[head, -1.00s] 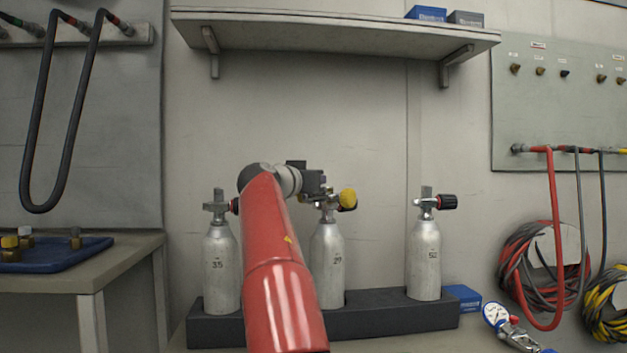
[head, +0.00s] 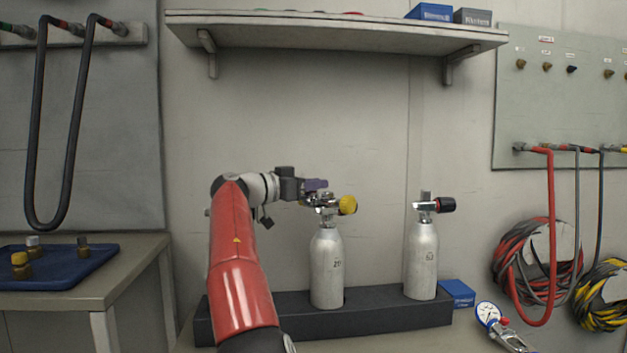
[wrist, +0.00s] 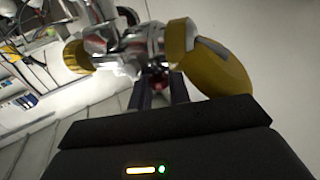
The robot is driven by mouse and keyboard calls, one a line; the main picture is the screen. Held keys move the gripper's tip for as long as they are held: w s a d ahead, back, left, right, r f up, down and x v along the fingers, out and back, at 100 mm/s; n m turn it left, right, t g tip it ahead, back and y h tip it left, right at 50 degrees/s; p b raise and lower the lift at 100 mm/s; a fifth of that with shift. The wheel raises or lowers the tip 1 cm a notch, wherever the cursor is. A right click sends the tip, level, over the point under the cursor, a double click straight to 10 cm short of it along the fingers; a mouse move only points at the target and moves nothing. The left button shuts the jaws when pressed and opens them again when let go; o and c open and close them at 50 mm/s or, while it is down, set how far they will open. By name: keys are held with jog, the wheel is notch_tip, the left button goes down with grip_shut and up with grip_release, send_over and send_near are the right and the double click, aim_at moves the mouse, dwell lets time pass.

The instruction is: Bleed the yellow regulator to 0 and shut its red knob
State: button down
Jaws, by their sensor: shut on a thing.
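My gripper (head: 312,193) is at the left side of this valve. In the wrist view my gripper (wrist: 158,92) is shut on a small red knob (wrist: 157,82) under the metal body. The fingers hide most of the knob. No gauge reading on the regulator can be made out.
The cylinders stand in a dark rack (head: 375,318). A right cylinder (head: 421,260) has a black and red valve knob (head: 446,205). A gauge with a handle (head: 490,316) lies at right. A shelf (head: 330,30) hangs above. My arm covers the rack's left part.

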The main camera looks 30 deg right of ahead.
jog(key=c, duration=1.4)
grip_release()
jog(key=shift+o, duration=0.2)
jog(key=shift+f+b, duration=0.15)
jog(key=shift+b, duration=0.35)
